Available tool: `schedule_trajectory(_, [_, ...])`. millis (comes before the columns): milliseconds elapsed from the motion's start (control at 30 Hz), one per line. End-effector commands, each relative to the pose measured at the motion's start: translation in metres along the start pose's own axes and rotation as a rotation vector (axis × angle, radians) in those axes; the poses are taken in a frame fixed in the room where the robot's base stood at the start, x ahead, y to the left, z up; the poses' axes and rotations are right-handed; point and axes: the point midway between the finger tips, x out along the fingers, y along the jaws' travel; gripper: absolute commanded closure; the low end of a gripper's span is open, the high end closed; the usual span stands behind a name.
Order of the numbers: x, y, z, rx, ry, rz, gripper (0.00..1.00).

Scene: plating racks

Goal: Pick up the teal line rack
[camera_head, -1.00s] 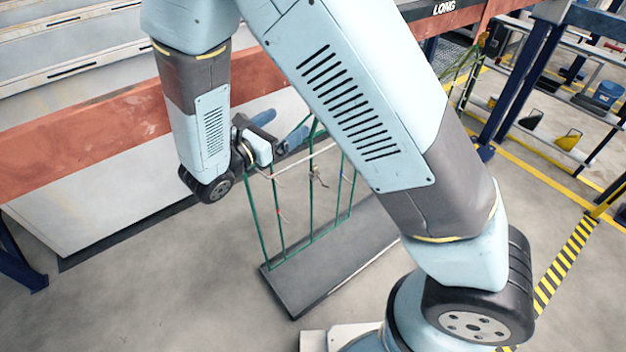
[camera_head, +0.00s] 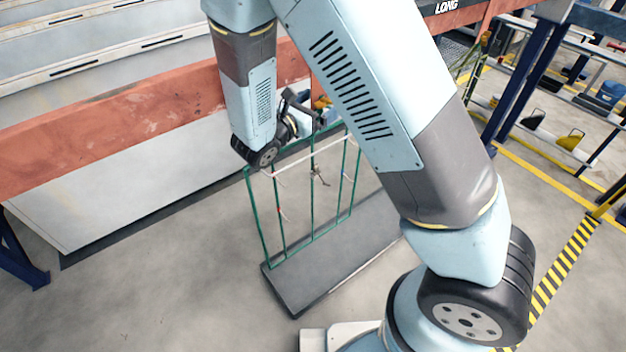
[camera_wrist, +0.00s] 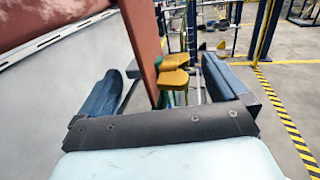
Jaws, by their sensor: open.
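A teal-green wire rack (camera_head: 314,190) stands upright on a dark flat base, with small parts hanging from it. Its top is partly hidden by my arm in the head view. My gripper (camera_head: 308,108) is at its upper edge, by the far side. In the wrist view my gripper (camera_wrist: 162,70) is open, with blue fingers wide apart. Yellow and orange blocks (camera_wrist: 174,76) show between the fingers, with green rods (camera_wrist: 178,98) below; I cannot tell whether the blocks belong to the rack. Nothing is held.
A long red beam (camera_head: 110,125) above a pale wall panel (camera_head: 130,200) runs close behind the rack. The dark base (camera_head: 335,265) lies on the grey floor. Shelving with blue posts (camera_head: 515,90) and yellow-black floor tape (camera_head: 565,260) are at right. The front-left floor is clear.

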Motion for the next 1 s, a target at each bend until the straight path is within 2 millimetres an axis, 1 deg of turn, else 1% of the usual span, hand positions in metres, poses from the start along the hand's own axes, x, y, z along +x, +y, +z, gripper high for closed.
schedule_trajectory(33, [0.0064,-0.0005,0.0002,0.0,-0.001,-0.003,0.0])
schedule_trajectory(100, [0.0103,-0.0003,-0.0001,0.0,0.0,-0.001,0.0])
schedule_trajectory(300, [0.0111,-0.0001,-0.0002,0.0,0.001,0.0,0.0])
schedule_trajectory(333, [0.011,-0.0001,-0.0001,0.0,0.001,0.0,0.02])
schedule_trajectory(1000, [0.0107,-0.0002,-0.0002,-0.001,0.001,0.0,0.66])
